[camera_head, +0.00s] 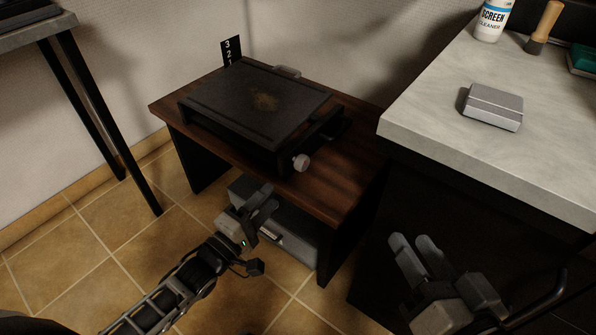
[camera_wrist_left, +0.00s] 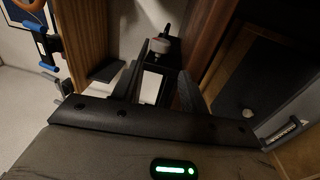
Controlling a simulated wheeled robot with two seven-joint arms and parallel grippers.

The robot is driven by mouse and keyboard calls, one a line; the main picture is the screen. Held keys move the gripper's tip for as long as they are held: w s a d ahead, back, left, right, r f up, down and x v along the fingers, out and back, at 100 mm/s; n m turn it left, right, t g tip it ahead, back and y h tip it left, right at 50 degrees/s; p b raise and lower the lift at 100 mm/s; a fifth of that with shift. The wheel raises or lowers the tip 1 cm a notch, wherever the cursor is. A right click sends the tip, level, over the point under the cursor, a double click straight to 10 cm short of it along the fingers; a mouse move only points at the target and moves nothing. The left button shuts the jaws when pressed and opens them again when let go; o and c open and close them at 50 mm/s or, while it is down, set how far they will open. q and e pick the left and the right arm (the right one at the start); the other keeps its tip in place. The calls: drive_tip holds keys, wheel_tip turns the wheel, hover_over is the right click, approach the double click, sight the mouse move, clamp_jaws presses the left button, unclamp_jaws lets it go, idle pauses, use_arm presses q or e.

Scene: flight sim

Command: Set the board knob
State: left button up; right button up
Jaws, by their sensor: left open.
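A black flat board (camera_head: 255,103) with a brown worn patch on top lies on a low wooden table. A pale round knob (camera_head: 301,162) sticks out from its front right side. My left gripper (camera_head: 262,202) is open, in front of the table and below the knob's height in the picture, apart from it. In the left wrist view the knob (camera_wrist_left: 160,46) shows beyond the gap between the two dark fingers (camera_wrist_left: 158,85). My right gripper (camera_head: 417,243) is at the lower right, away from the board; its finger gap is unclear.
The low wooden table (camera_head: 330,195) has a grey box (camera_head: 285,232) beneath it. A black card with numbers (camera_head: 231,52) stands behind the board. A stone-topped counter (camera_head: 430,105) at right holds a silver box (camera_head: 492,106), a cleaner bottle (camera_head: 491,20) and a brush (camera_head: 543,28).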

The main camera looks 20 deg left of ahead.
sight(297, 168)
use_arm(q)
drive_tip(key=b+x, duration=0.1)
drive_tip(key=x, duration=0.5)
drive_tip(key=shift+f+b, duration=0.15)
drive_tip(key=shift+b, duration=0.2)
drive_tip(key=b+x, duration=0.1)
drive_tip(key=x, duration=0.3)
drive_tip(key=shift+w+d+r+b, duration=0.2)
drive_tip(key=shift+w+b, duration=0.1)
drive_tip(key=shift+w, duration=0.3)
use_arm(e)
drive_tip(key=shift+w+d+r+n+t+y, duration=0.1)
drive_tip(key=shift+w+r+n+t+y, duration=0.2)
drive_tip(key=shift+r+t, duration=0.3)
drive_tip(key=shift+w+d+r+n+t+y, duration=0.15)
drive_tip(key=shift+w+r+n+t, duration=0.2)
drive_tip(key=shift+r, duration=0.35)
drive_tip(key=shift+w+a+r+n+t+y, duration=0.15)
drive_tip(key=shift+w+r+t+y, duration=0.15)
drive_tip(key=shift+r+t, duration=0.3)
drive_tip(key=shift+d, duration=0.1)
use_arm(q)
drive_tip(key=c, duration=0.7)
use_arm(e)
drive_tip(key=shift+r, duration=0.1)
